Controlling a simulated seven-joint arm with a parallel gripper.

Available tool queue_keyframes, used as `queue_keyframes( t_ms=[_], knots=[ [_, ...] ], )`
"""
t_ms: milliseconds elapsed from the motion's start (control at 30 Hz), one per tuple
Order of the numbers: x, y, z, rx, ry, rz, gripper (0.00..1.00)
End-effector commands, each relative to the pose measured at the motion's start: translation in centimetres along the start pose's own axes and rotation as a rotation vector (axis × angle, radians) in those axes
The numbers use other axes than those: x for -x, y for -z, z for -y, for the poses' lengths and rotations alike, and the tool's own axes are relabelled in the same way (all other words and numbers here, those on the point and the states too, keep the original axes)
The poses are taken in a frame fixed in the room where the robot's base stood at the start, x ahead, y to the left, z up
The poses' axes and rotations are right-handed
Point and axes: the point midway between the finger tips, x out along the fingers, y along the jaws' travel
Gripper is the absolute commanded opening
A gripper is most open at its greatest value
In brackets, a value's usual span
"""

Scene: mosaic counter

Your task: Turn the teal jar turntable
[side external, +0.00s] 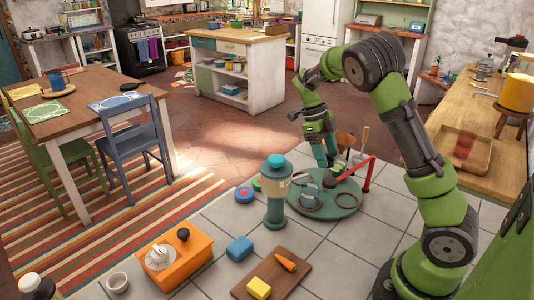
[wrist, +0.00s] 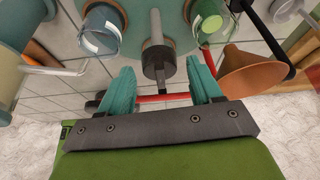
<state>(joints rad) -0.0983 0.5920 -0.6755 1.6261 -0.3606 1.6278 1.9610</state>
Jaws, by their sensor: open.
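The teal turntable (side external: 343,208) is a round disc on the tiled counter, carrying several small items, among them a grey-blue cup (side external: 308,190). Its teal surface also shows at the top of the wrist view (wrist: 183,44). My gripper (side external: 326,162) is over the back part of the turntable, pointing down. In the wrist view, my gripper (wrist: 163,84) has its two teal fingers apart with a gap between them. A grey post with a dark knob (wrist: 157,62) shows ahead of and between the fingers. Whether the fingers touch it I cannot tell.
A tall teal jar (side external: 275,200) stands close at the turntable's front left. A red bar (side external: 352,169) is at its right; a copper funnel (wrist: 252,70) is right of my fingers. An orange box (side external: 180,262), blue block (side external: 239,248) and cutting board (side external: 290,278) lie in front.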

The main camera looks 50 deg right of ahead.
Motion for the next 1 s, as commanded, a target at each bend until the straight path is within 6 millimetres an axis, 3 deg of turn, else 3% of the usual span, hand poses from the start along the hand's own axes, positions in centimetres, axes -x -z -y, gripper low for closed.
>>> queue_keyframes(
  t_ms=[400,667,1000],
  knots=[
    [0.0,0.4,-0.6,0.892,0.37,0.004,0.65],
    [-0.2,0.7,-0.6,1.381,0.576,0.002,0.65],
    [5.8,2.5,-3.1,1.361,0.572,0.004,0.65]
  ],
)
